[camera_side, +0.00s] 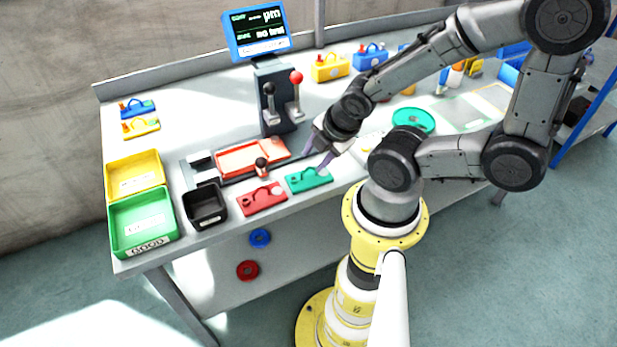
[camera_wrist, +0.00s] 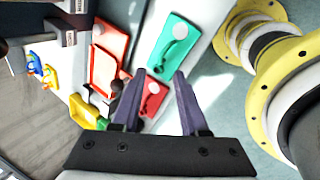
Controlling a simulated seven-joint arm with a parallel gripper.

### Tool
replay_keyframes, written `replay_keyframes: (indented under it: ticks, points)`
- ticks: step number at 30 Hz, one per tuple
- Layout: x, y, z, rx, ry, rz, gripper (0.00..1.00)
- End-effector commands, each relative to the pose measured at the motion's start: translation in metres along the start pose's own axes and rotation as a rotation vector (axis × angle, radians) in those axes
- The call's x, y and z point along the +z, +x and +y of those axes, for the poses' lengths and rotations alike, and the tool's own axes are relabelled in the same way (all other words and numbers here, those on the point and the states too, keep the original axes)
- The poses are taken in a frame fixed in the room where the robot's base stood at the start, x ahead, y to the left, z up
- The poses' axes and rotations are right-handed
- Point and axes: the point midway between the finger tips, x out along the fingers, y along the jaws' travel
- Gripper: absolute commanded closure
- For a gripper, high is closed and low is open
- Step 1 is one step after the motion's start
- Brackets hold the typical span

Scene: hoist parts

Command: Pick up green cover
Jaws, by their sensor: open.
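The green cover (camera_side: 309,179) is a flat plate with a raised handle-like part, lying on the table near its front edge. It also shows in the wrist view (camera_wrist: 176,47), beyond the fingertips. My gripper (camera_side: 317,162) is just above and behind the green cover in the side view, with its purple fingers spread. In the wrist view my gripper (camera_wrist: 160,75) is open and nothing is between the fingers. The green cover appears apart from the fingers, though the exact gap is hard to tell.
A red cover (camera_side: 262,198) lies just left of the green one. A black bin (camera_side: 205,207), a green bin (camera_side: 143,222) and a yellow bin (camera_side: 135,174) stand further left. An orange tray (camera_side: 250,156) and a lever unit (camera_side: 279,97) are behind. A monitor (camera_side: 257,30) stands at the back.

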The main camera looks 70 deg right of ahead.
Motion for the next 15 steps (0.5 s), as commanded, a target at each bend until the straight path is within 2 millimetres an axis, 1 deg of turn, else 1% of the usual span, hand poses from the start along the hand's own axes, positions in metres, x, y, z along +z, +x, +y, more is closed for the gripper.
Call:
replay_keyframes:
  ticks: [2, 8, 11, 15]
  points:
    - [0.000, 0.005, -0.001, -0.001, 0.000, 0.000, 0.56]
    - [0.000, 0.011, 0.000, 0.000, 0.000, 0.001, 0.56]
    - [0.002, 0.020, -0.001, -0.003, 0.002, 0.000, 0.56]
    - [0.005, 0.037, -0.001, -0.004, 0.003, -0.001, 0.56]
